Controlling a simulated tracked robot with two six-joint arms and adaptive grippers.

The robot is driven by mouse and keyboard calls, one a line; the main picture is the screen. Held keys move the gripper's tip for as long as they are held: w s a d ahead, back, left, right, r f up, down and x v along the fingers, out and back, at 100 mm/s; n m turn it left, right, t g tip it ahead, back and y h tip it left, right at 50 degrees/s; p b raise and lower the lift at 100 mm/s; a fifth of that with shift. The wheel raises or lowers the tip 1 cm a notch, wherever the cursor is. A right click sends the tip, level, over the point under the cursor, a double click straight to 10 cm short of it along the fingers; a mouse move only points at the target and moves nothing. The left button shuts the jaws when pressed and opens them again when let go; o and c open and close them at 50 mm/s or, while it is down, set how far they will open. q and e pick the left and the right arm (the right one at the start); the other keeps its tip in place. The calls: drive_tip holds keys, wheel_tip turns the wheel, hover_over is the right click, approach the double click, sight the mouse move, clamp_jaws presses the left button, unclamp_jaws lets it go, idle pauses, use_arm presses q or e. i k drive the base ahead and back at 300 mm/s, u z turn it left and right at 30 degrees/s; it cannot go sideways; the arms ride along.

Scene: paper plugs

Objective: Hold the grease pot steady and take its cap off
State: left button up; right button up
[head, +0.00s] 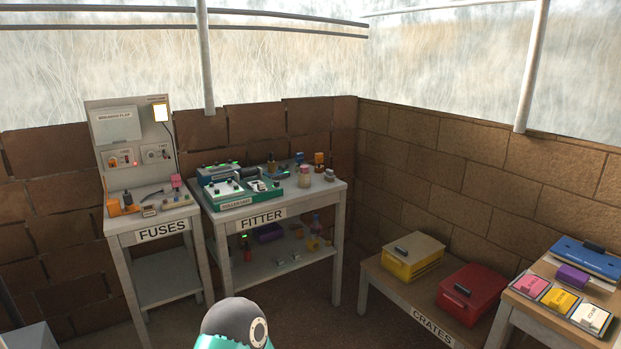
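A small pale jar with a pinkish body and a cream top (304,177) stands upright on the right part of the FITTER table (262,224). It may be the grease pot, but it is too small here to be sure, and I cannot make out a separate cap. Neither of my grippers is in view. Only a grey and teal rounded part of my own body shows at the bottom middle. Nothing is seen touching the jar.
The FITTER table also holds a green tray (238,191), a blue case (214,172) and small orange parts. The FUSES table (163,230) stands left. A yellow crate (412,257) and red crate (471,293) sit on a low bench. Floor is free before it.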

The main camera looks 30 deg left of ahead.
sight(304, 180)
drive_tip(key=u, duration=0.05)
drive_tip(key=i, duration=1.45)
drive_tip(key=u, duration=0.5)
drive_tip(key=i, duration=1.3)
drive_tip(key=u, duration=1.3)
drive_tip(key=i, duration=0.85)
drive_tip(key=u, duration=0.75)
